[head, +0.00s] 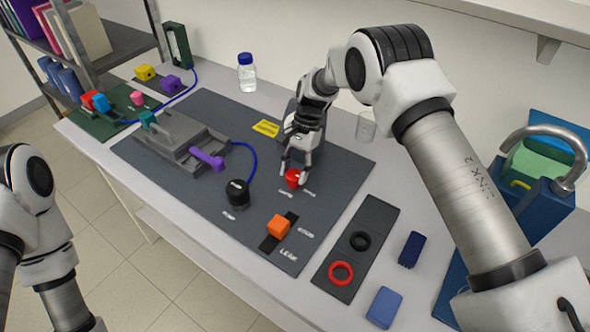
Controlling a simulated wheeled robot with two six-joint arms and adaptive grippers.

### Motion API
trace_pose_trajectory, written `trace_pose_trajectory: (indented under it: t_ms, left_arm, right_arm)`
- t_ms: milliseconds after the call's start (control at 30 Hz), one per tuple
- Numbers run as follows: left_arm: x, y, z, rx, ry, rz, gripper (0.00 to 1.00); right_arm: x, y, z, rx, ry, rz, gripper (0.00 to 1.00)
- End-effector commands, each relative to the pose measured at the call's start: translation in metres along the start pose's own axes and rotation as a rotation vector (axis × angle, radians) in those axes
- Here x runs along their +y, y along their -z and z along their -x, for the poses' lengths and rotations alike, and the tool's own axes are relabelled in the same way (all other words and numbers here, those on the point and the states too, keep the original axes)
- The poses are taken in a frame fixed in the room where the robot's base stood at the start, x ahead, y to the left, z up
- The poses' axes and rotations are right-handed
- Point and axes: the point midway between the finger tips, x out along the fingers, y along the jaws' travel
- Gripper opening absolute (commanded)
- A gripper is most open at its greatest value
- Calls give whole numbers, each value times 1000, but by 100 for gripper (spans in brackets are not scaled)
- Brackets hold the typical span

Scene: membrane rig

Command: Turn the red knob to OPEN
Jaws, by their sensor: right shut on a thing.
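The red knob (292,179) is a small red cylinder on the dark grey rig panel (215,112), near the panel's right side. White lettering lies on the panel just in front of it, too small to read. My right gripper (295,168) points down from above and is shut on the red knob, its fingers covering part of the knob's top. Which way the knob is turned cannot be made out. My left arm shows at the left edge, but its gripper is out of view.
On the panel are a grey clamp block with a purple handle (207,159), a black knob (237,193) with a blue tube, and an orange block (278,226). Red (341,273) and black rings lie on a dark strip. A clear bottle (247,74) stands behind; a blue container (540,190) stands right.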

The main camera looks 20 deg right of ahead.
Motion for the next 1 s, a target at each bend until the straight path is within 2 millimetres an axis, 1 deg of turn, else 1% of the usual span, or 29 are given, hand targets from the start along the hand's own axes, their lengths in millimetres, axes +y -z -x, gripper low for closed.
trace_pose_trajectory:
  t_ms: [33,167,200,267,567,667,767,1000]
  left_arm:
    - [0,0,0,0,0,0,40]
    - [0,0,0,0,0,0,40]
    - [0,0,0,0,0,0,40]
    - [0,0,0,0,0,0,40]
    - [0,0,0,0,0,0,40]
    - [0,0,0,0,0,0,40]
    - [0,0,0,0,0,0,40]
    - [0,0,0,0,0,0,40]
  right_arm:
    - [2,-1,-4,-6,-7,0,10]
    - [2,-1,-4,-6,-7,-1,10]
    - [2,-1,-4,-6,-7,-1,48]
    - [2,-1,-3,-5,-6,-1,69]
    - [0,0,-1,-2,-1,-1,70]
    - [0,0,6,-1,0,-1,70]
    - [-1,0,24,1,3,0,70]
    - [-1,0,84,0,2,0,70]
